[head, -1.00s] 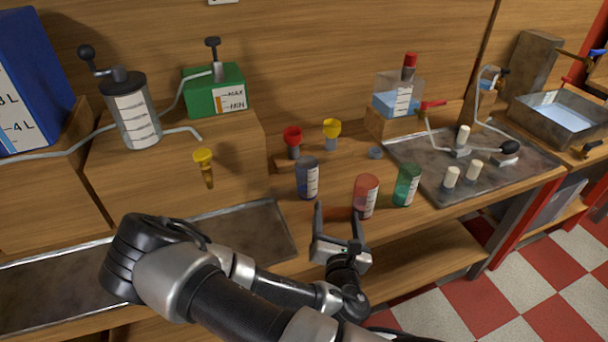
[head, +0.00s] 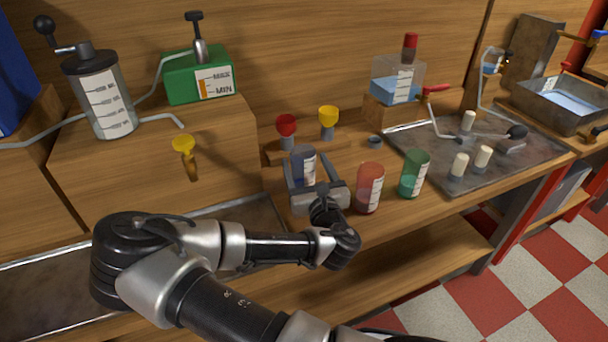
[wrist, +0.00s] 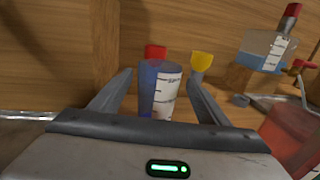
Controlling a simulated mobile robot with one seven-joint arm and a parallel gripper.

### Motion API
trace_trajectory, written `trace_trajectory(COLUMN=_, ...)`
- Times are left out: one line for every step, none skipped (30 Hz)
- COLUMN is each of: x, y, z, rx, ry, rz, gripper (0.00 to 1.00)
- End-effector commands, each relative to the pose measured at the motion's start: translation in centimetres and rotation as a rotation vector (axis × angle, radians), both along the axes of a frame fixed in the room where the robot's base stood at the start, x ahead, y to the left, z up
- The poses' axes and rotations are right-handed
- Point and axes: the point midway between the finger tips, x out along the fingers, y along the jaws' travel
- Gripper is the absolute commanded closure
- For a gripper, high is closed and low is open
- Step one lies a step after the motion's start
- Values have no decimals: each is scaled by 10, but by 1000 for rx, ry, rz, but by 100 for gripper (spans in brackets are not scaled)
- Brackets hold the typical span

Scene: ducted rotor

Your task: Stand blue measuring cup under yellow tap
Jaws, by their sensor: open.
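The blue measuring cup (head: 304,164) stands upright on the bench with a white scale on its side. My gripper (head: 305,170) is open, with one finger on each side of the cup. In the wrist view the cup (wrist: 158,88) is between the two spread fingers (wrist: 155,90), and gaps show on both sides. The yellow tap (head: 184,146) sticks out from the front of the wooden box at the left, above a metal tray (head: 262,218). The space under the tap looks empty, though my arm hides part of the tray.
A red cup (head: 369,188) and a green cup (head: 413,174) stand right of my gripper. The wooden box (head: 150,165) rises at the left. White pegs stand on a metal plate (head: 430,150) at the right.

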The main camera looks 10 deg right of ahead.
Motion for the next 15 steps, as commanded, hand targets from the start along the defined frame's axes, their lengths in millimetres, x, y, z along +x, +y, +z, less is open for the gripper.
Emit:
trace_trajectory(x=7, y=0, z=0, rx=1, ry=-1, rz=1, gripper=31)
trace_trajectory(x=10, y=1, z=0, rx=1, ry=-1, rz=1, gripper=31)
trace_trajectory(x=13, y=1, z=0, rx=0, ry=-1, rz=0, gripper=31)
trace_trajectory(x=15, y=0, z=0, rx=0, ry=-1, rz=0, gripper=31)
trace_trajectory(x=17, y=1, z=0, rx=0, ry=-1, rz=0, gripper=31)
trace_trajectory(x=19, y=1, z=0, rx=1, ry=-1, rz=0, gripper=31)
trace_trajectory(x=21, y=1, z=0, rx=1, ry=-1, rz=0, gripper=31)
trace_trajectory(x=23, y=0, z=-1, rx=1, ry=-1, rz=0, gripper=31)
trace_trajectory(x=28, y=0, z=-2, rx=2, ry=-1, rz=0, gripper=31)
trace_trajectory(x=33, y=0, z=-3, rx=2, ry=-1, rz=1, gripper=31)
trace_trajectory(x=37, y=0, z=-4, rx=2, ry=-1, rz=0, gripper=31)
trace_trajectory(x=44, y=0, z=-5, rx=2, ry=-2, rz=1, gripper=31)
trace_trajectory(x=49, y=-1, z=-5, rx=2, ry=-2, rz=0, gripper=31)
trace_trajectory(x=53, y=0, z=-5, rx=2, ry=-2, rz=0, gripper=31)
trace_trajectory(x=58, y=0, z=-5, rx=2, ry=-1, rz=1, gripper=31)
